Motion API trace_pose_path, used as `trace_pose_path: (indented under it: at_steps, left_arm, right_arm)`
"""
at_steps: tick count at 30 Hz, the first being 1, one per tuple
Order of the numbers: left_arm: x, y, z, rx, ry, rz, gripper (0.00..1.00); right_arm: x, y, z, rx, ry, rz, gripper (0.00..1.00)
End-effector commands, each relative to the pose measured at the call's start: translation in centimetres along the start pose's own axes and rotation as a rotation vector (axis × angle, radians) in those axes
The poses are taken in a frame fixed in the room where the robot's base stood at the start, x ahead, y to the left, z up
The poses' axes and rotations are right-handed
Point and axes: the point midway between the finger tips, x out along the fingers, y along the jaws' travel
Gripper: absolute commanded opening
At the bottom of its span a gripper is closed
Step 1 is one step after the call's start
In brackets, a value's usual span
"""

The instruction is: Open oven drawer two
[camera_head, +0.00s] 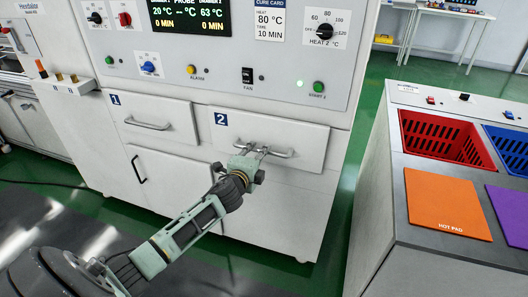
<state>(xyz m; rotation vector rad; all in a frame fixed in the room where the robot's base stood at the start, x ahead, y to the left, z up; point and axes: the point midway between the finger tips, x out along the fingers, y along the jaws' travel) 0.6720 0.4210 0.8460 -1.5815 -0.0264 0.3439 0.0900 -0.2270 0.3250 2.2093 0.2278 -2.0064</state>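Oven drawer two (312,144) is the white front with the blue "2" label, right of drawer one. Its front looks flush with the oven body. Its horizontal metal bar handle (284,154) runs across the front. My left gripper (256,149) is at the left and middle part of this handle, with its fingertips over or against the bar. I cannot tell whether the fingers are closed around it. My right gripper is out of view.
Drawer one (160,112) is to the left, above a cabinet door (175,185) with a black handle. The control panel (210,75) is above. At right stands a grey bench (385,190) with a red bin (440,135) and an orange hot pad (447,203). Green floor lies between.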

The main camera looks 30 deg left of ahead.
Motion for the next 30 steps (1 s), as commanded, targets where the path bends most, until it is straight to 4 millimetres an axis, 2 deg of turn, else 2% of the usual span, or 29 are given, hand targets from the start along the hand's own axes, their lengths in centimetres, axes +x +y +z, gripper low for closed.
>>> trace_pose_path:
  at_steps: [1, 6, 17, 27, 30]
  left_arm:
    - [0.8, -0.1, 0.0, -0.001, -0.002, 0.0, 0.29]
    - [2.5, 0.0, 0.0, -0.001, -0.001, 0.0, 0.29]
    - [3.0, 0.0, 0.0, -0.001, 0.001, 0.001, 0.29]
    - [3.0, 0.0, 0.0, -0.001, 0.0, 0.001, 0.01]
    - [3.0, 0.1, 0.0, -0.001, 0.0, 0.001, 0.0]
  right_arm:
    - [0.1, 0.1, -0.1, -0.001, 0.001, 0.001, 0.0]
    - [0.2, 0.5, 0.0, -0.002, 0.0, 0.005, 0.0]
    - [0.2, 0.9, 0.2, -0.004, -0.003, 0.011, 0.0]
    - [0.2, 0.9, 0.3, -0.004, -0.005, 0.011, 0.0]
    - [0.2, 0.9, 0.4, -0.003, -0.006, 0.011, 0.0]
